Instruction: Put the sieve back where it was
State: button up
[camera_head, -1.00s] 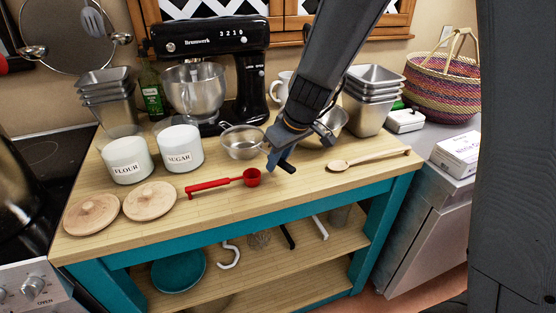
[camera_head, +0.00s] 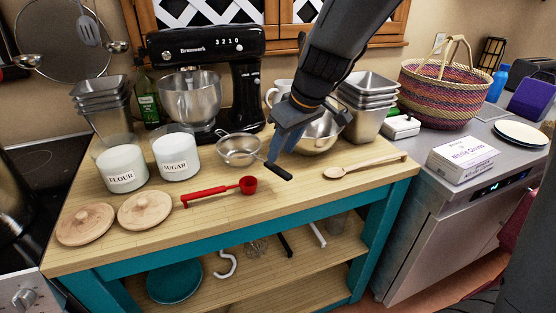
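The sieve (camera_head: 238,148) is a small round metal mesh bowl with a black-ended handle (camera_head: 279,171). It rests on the wooden worktop (camera_head: 330,200) in front of the mixer, its handle pointing right and toward the front. My gripper (camera_head: 280,155) points down at the handle side of the sieve. Its blue fingers look spread apart, with their tips close above or beside the handle. Whether a finger touches the handle is not clear.
A metal bowl (camera_head: 318,134) stands just behind and right of my gripper. A red measuring spoon (camera_head: 220,191) lies in front of the sieve, and a wooden spoon (camera_head: 365,166) lies to the right. Flour (camera_head: 122,170) and sugar (camera_head: 176,155) canisters stand left.

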jog(key=s+d+f+m+g+h, duration=0.1)
jog(key=s+d+f+m, duration=0.2)
jog(key=s+d, duration=0.3)
jog(key=s+d+f+m+g+h, duration=0.1)
jog(key=s+d+f+m, duration=0.3)
jog(key=s, duration=0.5)
jog(key=d+f, duration=0.2)
jog(key=d, duration=0.1)
jog(key=shift+s+m+g+h, duration=0.15)
jog(key=shift+m+g+h, duration=0.15)
jog(key=shift+h, duration=0.1)
